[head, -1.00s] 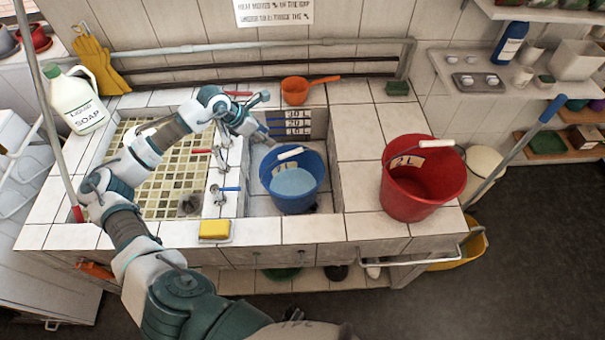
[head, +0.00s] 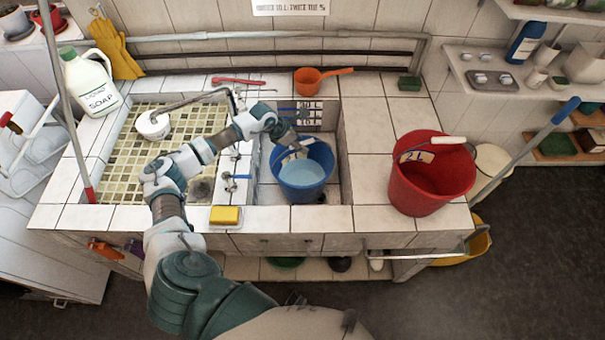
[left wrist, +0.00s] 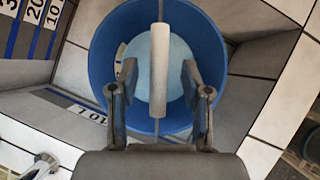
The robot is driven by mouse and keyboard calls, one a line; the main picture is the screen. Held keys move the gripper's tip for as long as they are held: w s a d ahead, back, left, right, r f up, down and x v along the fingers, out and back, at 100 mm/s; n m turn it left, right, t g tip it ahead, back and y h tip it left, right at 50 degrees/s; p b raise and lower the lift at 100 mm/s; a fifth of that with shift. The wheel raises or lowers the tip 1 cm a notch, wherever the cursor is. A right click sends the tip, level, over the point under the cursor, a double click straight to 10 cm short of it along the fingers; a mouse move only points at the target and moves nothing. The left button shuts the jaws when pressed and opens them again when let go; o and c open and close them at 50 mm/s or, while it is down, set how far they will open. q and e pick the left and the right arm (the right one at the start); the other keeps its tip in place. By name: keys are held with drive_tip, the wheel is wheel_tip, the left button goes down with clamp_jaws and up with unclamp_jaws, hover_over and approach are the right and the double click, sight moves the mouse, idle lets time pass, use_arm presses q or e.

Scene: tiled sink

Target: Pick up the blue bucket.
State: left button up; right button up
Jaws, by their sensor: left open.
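The blue bucket (head: 308,178) stands in the sink basin with pale blue water in it. Its white handle grip (left wrist: 160,70) lies over the bucket's opening in the left wrist view. My left gripper (head: 296,147) is at the bucket's upper left rim in the head view. In the left wrist view its two fingers (left wrist: 159,85) are spread apart, one on each side of the white handle grip, with gaps showing on both sides. The blue bucket (left wrist: 215,45) fills the middle of that view. My right gripper is not in view.
A red bucket (head: 428,182) stands on the tiled counter to the right. A yellow sponge (head: 226,215) lies at the front edge. An orange pan (head: 315,79) and a green block (head: 409,83) lie at the back. The basin walls (head: 346,165) closely surround the blue bucket.

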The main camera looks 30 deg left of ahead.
use_arm(q)
drive_tip(key=shift+w+a+f, duration=0.1)
drive_tip(key=shift+w+f, duration=0.2)
drive_tip(key=shift+f, duration=0.2)
drive_tip(key=shift+w+a+f, duration=0.1)
drive_tip(key=shift+w+f, duration=0.15)
drive_tip(key=shift+f, duration=0.2)
drive_tip(key=shift+s+d+r, duration=0.1)
drive_tip(key=shift+d+r, duration=0.05)
drive_tip(key=shift+d, duration=0.15)
drive_tip(key=shift+c, duration=0.8)
drive_tip(key=shift+d, duration=0.35)
clamp_jaws()
drive_tip(key=shift+w+a+r, duration=0.15)
drive_tip(key=shift+w+r, duration=0.05)
drive_tip(key=shift+r, duration=0.1)
drive_tip(key=shift+a+f, duration=0.1)
drive_tip(key=shift+a, duration=0.15)
drive_tip(key=shift+d, duration=0.15)
